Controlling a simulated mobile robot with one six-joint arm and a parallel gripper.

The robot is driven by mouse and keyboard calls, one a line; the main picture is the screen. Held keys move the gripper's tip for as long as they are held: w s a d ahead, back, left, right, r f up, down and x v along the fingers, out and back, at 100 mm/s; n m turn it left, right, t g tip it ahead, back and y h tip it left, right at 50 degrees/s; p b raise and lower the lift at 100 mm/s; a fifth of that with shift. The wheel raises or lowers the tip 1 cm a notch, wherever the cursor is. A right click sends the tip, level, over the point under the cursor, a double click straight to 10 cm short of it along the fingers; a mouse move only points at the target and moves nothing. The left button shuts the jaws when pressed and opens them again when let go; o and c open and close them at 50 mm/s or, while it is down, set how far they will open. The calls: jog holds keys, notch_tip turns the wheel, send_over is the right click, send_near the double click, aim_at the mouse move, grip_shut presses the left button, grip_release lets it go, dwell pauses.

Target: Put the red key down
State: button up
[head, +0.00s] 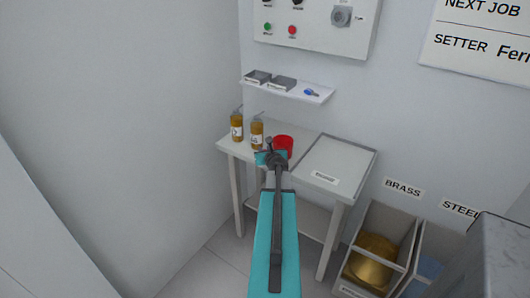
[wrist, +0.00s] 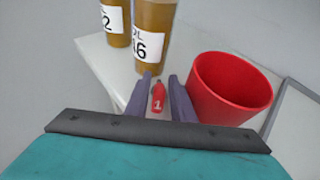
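The red key (wrist: 158,98), marked with a white 1, shows in the wrist view between the two fingers of my gripper (wrist: 160,90). A narrow gap shows on each side of it, so the fingers look open around it and not closed on it. It appears to lie on the pale table top (wrist: 103,62). In the head view my gripper (head: 270,152) is over the small table (head: 305,152), and the key is hidden there.
A red cup (wrist: 225,92) stands close to the right finger. Two amber bottles (head: 237,126) (head: 257,132) stand beyond the fingers. A framed tray area (head: 340,160) lies to the right. A wall shelf (head: 310,95) holds grey boxes and a blue key (head: 311,92).

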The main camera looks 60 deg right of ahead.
jog(key=shift+w+d+f, duration=0.15)
jog(key=shift+w+d, duration=0.1)
jog(key=shift+w, duration=0.05)
jog(key=shift+c, duration=0.2)
grip_shut()
